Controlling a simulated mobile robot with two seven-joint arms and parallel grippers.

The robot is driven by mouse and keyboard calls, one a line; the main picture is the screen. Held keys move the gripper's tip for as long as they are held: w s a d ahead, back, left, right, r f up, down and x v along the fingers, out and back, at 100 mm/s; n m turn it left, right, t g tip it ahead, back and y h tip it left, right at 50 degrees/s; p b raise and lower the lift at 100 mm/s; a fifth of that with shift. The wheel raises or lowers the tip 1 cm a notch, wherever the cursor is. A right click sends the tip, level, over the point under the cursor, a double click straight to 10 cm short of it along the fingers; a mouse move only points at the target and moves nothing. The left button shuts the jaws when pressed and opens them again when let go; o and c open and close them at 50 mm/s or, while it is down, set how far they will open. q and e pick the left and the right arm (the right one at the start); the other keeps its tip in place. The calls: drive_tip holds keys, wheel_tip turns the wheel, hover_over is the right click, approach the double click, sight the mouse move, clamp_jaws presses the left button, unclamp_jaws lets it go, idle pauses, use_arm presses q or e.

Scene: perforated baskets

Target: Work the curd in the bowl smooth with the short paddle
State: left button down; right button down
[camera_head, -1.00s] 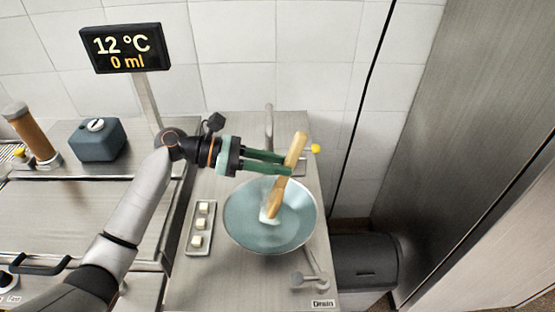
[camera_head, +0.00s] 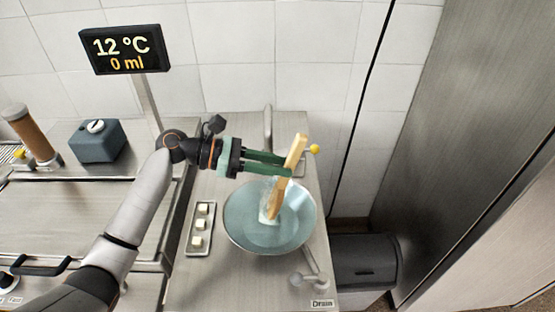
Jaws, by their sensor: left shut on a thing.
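The bowl (camera_head: 243,226) is wide, shallow and pale blue, on the steel counter. My left gripper (camera_head: 289,164) is above the bowl's far side, shut on the wooden short paddle (camera_head: 280,192). The paddle is tilted, with its top end above the fingers and its lower end down in the bowl. A small whitish lump of curd (camera_head: 266,212) shows at the paddle's lower end, left of the bowl's middle. The paddle hides part of it. My right gripper is not in view.
A small tray (camera_head: 192,246) with white cubes stands left of the bowl. A faucet (camera_head: 268,124) is behind it, and a pipe fitting (camera_head: 309,279) is in front. A display (camera_head: 126,48) reads 12 °C and 0 ml. A blue-grey box (camera_head: 97,142) stands at the left.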

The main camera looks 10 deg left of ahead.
use_arm(q)
drive_tip(key=shift+w+a+f, duration=0.15)
drive_tip(key=shift+w, duration=0.25)
drive_tip(key=shift+w+a+f, duration=0.1)
drive_tip(key=shift+w, duration=0.3)
drive_tip(key=shift+s, duration=0.15)
drive_tip(key=shift+s+d, duration=0.1)
drive_tip(key=shift+s, duration=0.5)
drive_tip(key=shift+r, duration=0.1)
drive_tip(key=shift+w, duration=0.1)
drive_tip(key=shift+w+r, duration=0.2)
drive_tip(key=shift+w, duration=0.2)
drive_tip(key=shift+s, duration=0.1)
drive_tip(key=shift+s+d, duration=0.2)
drive_tip(key=shift+s, duration=0.55)
drive_tip(key=shift+w+a+f, duration=0.15)
drive_tip(key=shift+w, duration=0.3)
drive_tip(key=shift+w+a+f, duration=0.1)
drive_tip(key=shift+w+a, duration=0.05)
drive_tip(key=shift+w, duration=0.25)
